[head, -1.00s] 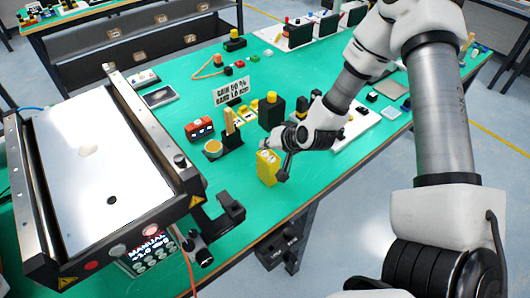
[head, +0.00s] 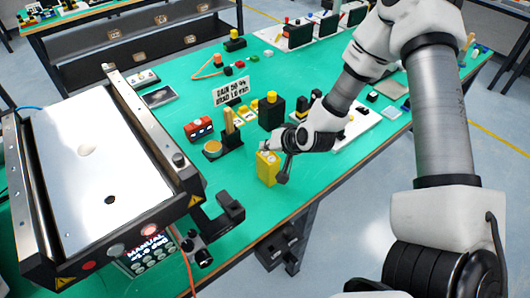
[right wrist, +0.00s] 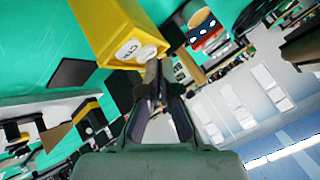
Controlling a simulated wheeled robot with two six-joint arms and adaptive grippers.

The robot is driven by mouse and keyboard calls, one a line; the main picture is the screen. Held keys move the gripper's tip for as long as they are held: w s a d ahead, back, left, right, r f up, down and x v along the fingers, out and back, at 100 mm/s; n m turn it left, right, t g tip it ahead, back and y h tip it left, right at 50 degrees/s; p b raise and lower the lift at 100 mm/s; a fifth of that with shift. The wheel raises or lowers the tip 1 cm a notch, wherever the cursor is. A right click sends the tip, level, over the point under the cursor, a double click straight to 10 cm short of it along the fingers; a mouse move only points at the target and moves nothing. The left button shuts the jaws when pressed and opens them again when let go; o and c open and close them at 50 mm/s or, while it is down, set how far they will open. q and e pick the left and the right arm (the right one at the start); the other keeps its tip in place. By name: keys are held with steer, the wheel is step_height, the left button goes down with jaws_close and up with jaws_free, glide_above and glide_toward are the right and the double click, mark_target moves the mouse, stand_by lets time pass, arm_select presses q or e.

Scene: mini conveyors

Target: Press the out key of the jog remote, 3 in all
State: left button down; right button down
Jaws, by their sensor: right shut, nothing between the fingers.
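The jog remote is a yellow box (head: 267,168) standing upright near the front edge of the green table in the head view. In the right wrist view the remote (right wrist: 112,30) fills the upper left, with two round white keys on its face; one label is partly readable, the other is too small to read. My right gripper (head: 284,176) is shut and empty, just right of the remote. In the right wrist view its tips (right wrist: 153,70) overlap the lower edge by the keys; I cannot tell whether they touch. My left gripper is not in view.
Green table lies free left of the remote.

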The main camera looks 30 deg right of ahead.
mark_target(267, 154)
steer(key=shift+f+b, duration=0.35)
steer(key=shift+f, duration=0.1)
stand_by(0.5)
steer(key=shift+r+p, duration=0.75)
steer(key=shift+r, duration=0.1)
step_height(267, 154, up, 5)
steer(key=p, duration=0.4)
steer(key=shift+r+p, duration=0.1)
steer(key=shift+p, duration=0.2)
